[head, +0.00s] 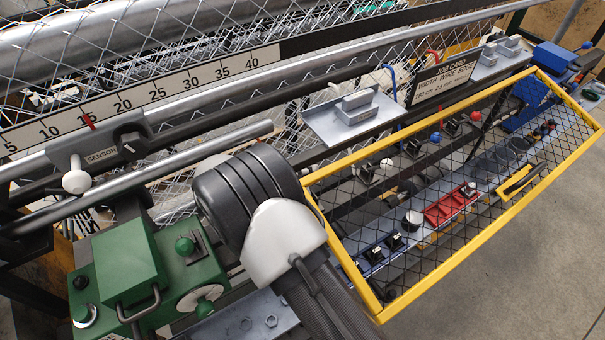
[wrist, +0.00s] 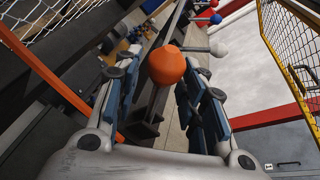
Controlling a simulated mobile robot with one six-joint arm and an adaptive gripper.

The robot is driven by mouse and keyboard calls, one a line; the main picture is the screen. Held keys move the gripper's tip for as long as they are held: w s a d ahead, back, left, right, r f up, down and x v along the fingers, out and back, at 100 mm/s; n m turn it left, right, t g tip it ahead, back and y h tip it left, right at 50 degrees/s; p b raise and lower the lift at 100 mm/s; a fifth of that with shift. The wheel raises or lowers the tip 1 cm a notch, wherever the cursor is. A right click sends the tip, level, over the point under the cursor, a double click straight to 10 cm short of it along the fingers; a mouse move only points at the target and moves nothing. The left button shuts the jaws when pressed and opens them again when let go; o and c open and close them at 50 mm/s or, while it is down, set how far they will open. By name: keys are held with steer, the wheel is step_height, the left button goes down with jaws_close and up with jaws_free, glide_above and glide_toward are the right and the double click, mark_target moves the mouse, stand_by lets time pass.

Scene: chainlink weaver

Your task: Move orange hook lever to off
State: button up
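The orange ball knob (wrist: 166,65) of the hook lever shows large near the middle of the wrist view. It lies between the lines of my gripper's (wrist: 163,78) two fingers, near their tips. The fingers are spread, with a gap on both sides of the lower ball, so my gripper is open and holds nothing. I cannot tell whether the ball is between the tips or just past them. In the head view my arm hides the orange lever, and my fingers are out of sight.
A white knob (head: 387,167), a blue knob (head: 413,147) and a red knob (head: 435,137) stand in a row beyond. A yellow-framed mesh guard (head: 447,255) runs along the right side. A green box (head: 125,265) and the scale rail (head: 140,100) are at left.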

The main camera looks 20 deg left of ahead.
jaws_close()
stand_by(0.4)
